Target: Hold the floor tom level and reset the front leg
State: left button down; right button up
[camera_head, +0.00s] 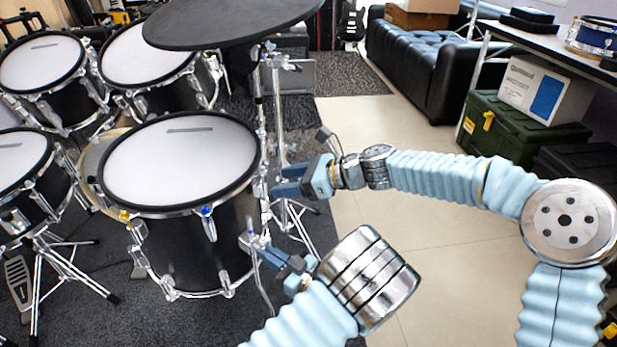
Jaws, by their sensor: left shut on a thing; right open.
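The floor tom (178,165) is the large drum at centre left, with a white mesh head, black rim and dark shell. Its head looks roughly level. A thin chrome leg (262,282) runs down at the shell's right side, below a chrome bracket (252,241). My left gripper (268,255) is shut at this leg, just under the bracket; its fingers partly hide the grip. My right gripper (287,184) is above it, open, beside the tom's upper right edge. Whether it touches the drum or hardware there is unclear. The leg's foot is hard to see.
Other mesh pads (42,62) stand left and behind. A dark cymbal pad (230,22) on a chrome stand (277,95) overhangs the back. A pedal (18,282) and tripod legs are lower left. Pale floor (440,235) is open to the right, before a green case (515,130) and black sofa (425,65).

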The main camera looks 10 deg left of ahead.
aim_at(268, 184)
jog(key=x, duration=0.5)
grip_shut()
dwell(0.3)
jog(key=shift+a, duration=0.15)
dwell(0.9)
